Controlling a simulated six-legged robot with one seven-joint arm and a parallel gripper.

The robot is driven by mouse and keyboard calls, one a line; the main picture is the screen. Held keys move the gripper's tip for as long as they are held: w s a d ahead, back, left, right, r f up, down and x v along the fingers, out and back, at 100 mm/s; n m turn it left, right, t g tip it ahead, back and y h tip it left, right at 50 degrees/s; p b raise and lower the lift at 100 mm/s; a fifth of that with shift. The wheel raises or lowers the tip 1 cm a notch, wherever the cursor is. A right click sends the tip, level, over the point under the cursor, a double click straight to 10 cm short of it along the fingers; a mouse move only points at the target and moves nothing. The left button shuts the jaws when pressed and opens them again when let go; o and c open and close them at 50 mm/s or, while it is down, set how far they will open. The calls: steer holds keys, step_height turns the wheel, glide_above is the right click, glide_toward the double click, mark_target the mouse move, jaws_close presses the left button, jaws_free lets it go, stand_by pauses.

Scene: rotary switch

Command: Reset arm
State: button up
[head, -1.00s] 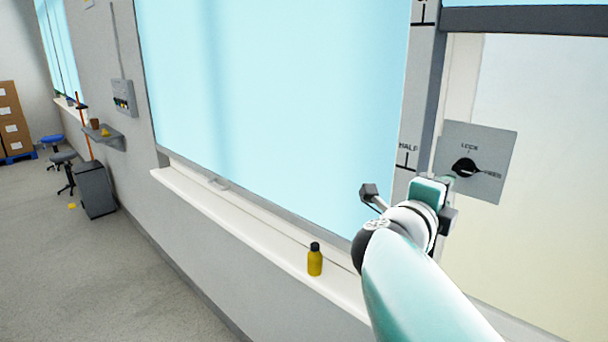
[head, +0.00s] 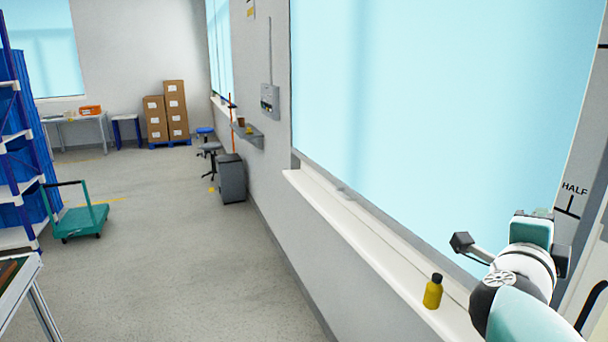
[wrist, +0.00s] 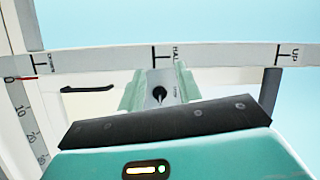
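My arm with its teal-and-white wrist shows at the lower right of the head view, in front of the window ledge. My gripper (wrist: 160,84) shows in the wrist view with its two pale green fingers apart and a gap between them. The rotary switch (wrist: 159,93), a small dark knob on a grey plate, shows through that gap. It looks apart from the fingers, though the distance is hard to judge. The fingers hold nothing that I can see. The switch plate is out of the head view.
A yellow bottle with a dark cap (head: 433,292) stands on the white window ledge (head: 345,217), beside my arm. A green cart (head: 78,221) and blue shelving are at left. The middle floor is clear.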

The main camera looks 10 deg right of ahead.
steer(key=w+a+f+n+t+y, duration=0.2)
steer(key=w+a+f+n+y, duration=0.3)
steer(key=a+n, duration=0.4)
steer(key=w+a+f+n+t+y, duration=0.2)
steer(key=w+a+n+t+y, duration=0.15)
steer(key=a+n+y, duration=0.6)
steer(key=s+a+f+n+g+y, duration=0.1)
steer(key=s+a+f+n+g, duration=0.8)
steer(key=s+a+f, duration=0.1)
step_height(320, 180, down, 3)
steer(key=shift+a+r, duration=0.1)
steer(key=shift+a, duration=0.65)
steer(key=shift+d, duration=0.25)
